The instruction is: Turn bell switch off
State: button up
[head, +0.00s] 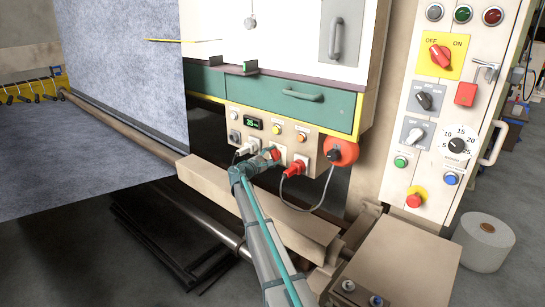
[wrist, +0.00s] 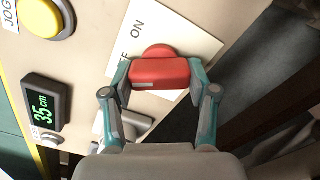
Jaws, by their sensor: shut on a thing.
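The bell switch is a red rotary knob (wrist: 160,72) on a white plate (wrist: 192,40) with ON and a partly hidden OFF label. In the head view the red knob (head: 276,154) shows just past my fingers. My gripper (wrist: 159,80) is shut on the knob, one finger at each end of its bar. In the head view my gripper (head: 262,160) reaches the small panel under the green drawer. A red round bell (head: 342,151) hangs at that panel's right end. I cannot tell exactly which label the knob points to.
A red plug (head: 294,168) with a cable sits right of my gripper; a white plug (head: 248,147) is to its left. A display (wrist: 46,103) reading 35 cm and a yellow JOG button (wrist: 44,16) are nearby. A beige beam (head: 250,205) runs below.

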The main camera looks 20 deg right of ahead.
jog(key=o, duration=1.2)
jog(key=shift+c, duration=0.2)
jog(key=shift+a, duration=0.1)
jog(key=v, duration=1.1)
jog(key=shift+s+a, duration=0.2)
jog(key=shift+a, duration=0.15)
